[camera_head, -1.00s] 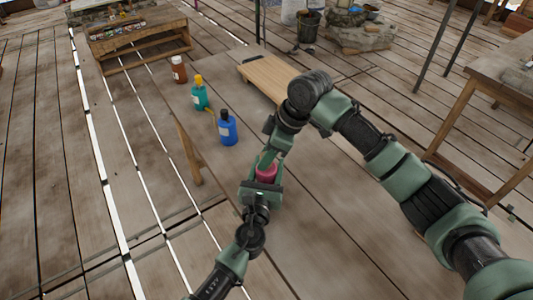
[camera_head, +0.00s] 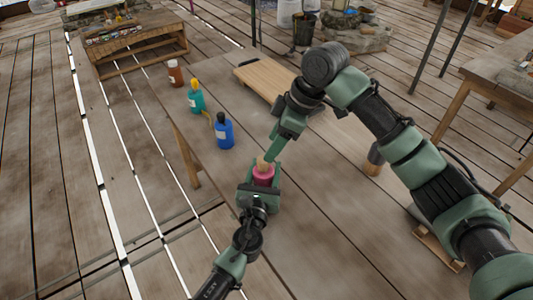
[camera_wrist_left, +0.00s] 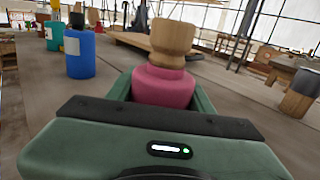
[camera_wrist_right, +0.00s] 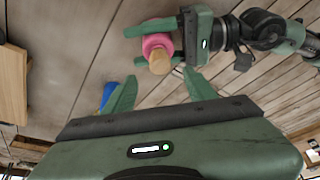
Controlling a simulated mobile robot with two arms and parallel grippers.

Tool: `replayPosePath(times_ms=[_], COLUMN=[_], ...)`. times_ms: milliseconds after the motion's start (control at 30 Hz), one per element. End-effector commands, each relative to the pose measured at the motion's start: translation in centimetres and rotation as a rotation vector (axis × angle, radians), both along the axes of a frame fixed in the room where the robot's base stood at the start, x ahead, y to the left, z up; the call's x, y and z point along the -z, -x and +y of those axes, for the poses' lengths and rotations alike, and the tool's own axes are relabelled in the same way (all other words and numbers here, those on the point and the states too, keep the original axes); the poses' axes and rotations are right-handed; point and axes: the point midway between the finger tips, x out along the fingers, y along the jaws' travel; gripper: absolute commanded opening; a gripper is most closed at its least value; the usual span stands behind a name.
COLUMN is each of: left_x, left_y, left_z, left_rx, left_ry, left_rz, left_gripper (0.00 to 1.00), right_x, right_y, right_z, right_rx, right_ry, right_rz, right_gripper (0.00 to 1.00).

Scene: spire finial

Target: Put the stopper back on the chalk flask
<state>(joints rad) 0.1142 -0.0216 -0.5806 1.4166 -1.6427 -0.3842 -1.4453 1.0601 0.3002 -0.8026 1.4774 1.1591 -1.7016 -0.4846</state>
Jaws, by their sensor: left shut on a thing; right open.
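A pink flask (camera_head: 263,177) stands upright between the fingers of my left gripper (camera_head: 258,183), which is shut on it. In the left wrist view the flask (camera_wrist_left: 163,87) carries a pale wooden stopper (camera_wrist_left: 172,40) on its mouth; the stopper looks upright. My right gripper (camera_head: 274,152) is just above and beside the stopper. In the right wrist view its two fingers (camera_wrist_right: 160,80) are spread with nothing between them, and the stopper (camera_wrist_right: 160,62) lies just beyond the tips.
Blue (camera_head: 224,132), teal (camera_head: 195,98) and brown (camera_head: 175,72) bottles stand along the table's left edge. A wooden board (camera_head: 265,76) lies at the back. A grey cylinder with a wooden end (camera_head: 375,158) is to the right. The table's middle is bare.

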Motion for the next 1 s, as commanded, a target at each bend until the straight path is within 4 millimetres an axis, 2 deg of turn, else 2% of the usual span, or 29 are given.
replayPosePath(times_ms=[100, 233, 633, 667, 733, 1000], left_x=[0.0, 0.0, 0.0, 0.0, 0.0, 0.0], left_y=[0.0, 0.0, 0.0, 0.0, 0.0, 0.0], left_z=[0.0, 0.0, 0.0, 0.0, 0.0, 0.0], left_rx=[0.0, 0.0, 0.0, 0.0, 0.0, 0.0], left_ry=[0.0, 0.0, 0.0, 0.0, 0.0, 0.0], left_rz=[0.0, 0.0, 0.0, 0.0, 0.0, 0.0], left_gripper=[0.0, 0.0, 0.0, 0.57, 0.76, 0.77], right_x=[-2.1, -3.6, -4.4, -4.4, -4.3, -4.3], right_y=[0.1, 0.2, 0.4, 0.4, 0.4, 0.3], right_z=[-0.9, -1.5, -1.8, -1.8, -1.8, -1.8], right_rx=[0.001, 0.001, 0.001, 0.001, 0.001, 0.001], right_ry=[0.001, 0.0, 0.0, 0.0, 0.0, 0.0], right_rz=[-0.003, -0.001, 0.001, 0.001, 0.001, 0.0], right_gripper=[0.56, 0.56, 0.56, 0.56, 0.56, 0.56])
